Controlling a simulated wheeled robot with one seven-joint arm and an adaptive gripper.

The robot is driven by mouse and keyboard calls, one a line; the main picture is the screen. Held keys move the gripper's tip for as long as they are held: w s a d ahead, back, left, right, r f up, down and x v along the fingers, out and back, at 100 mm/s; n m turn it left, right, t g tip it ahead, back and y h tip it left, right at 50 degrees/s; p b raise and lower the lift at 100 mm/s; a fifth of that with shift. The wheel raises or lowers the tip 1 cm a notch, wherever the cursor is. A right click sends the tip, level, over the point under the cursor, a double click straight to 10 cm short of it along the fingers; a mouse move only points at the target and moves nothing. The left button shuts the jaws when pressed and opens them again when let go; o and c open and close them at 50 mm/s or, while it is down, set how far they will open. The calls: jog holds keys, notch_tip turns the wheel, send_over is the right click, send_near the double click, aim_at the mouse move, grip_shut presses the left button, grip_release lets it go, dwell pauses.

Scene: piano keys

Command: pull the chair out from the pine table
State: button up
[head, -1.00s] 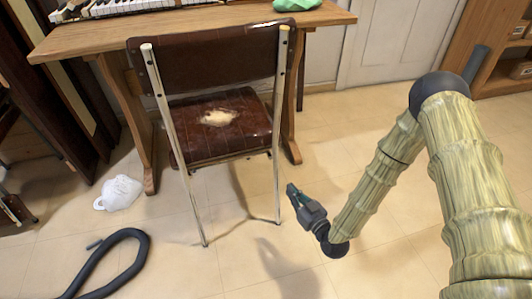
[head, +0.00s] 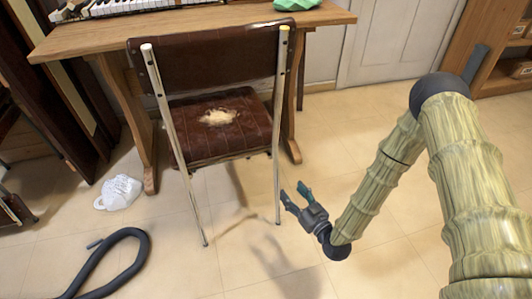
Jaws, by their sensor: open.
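The chair (head: 213,62) has a brown padded back, metal legs and a worn, torn patch on its brown seat (head: 246,131). It stands at the near side of the pine table (head: 330,14), with its seat partly under the tabletop and its back toward me. My gripper (head: 294,195) is open and empty. It is low, just right of the chair's right rear leg (head: 278,175), with its fingers pointing up and left toward that leg. I cannot tell whether a fingertip touches the leg.
A black hose (head: 112,240) lies on the floor at the lower left. A white crumpled bag (head: 119,192) lies left of the chair. A keyboard (head: 120,8) and a green object (head: 296,4) are on the table. The floor in front of the chair is largely clear.

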jog(key=p+v, duration=0.2)
jog(key=v, duration=0.7)
jog(key=shift+p, duration=0.35)
jog(key=shift+s, duration=0.1)
dwell(0.4)
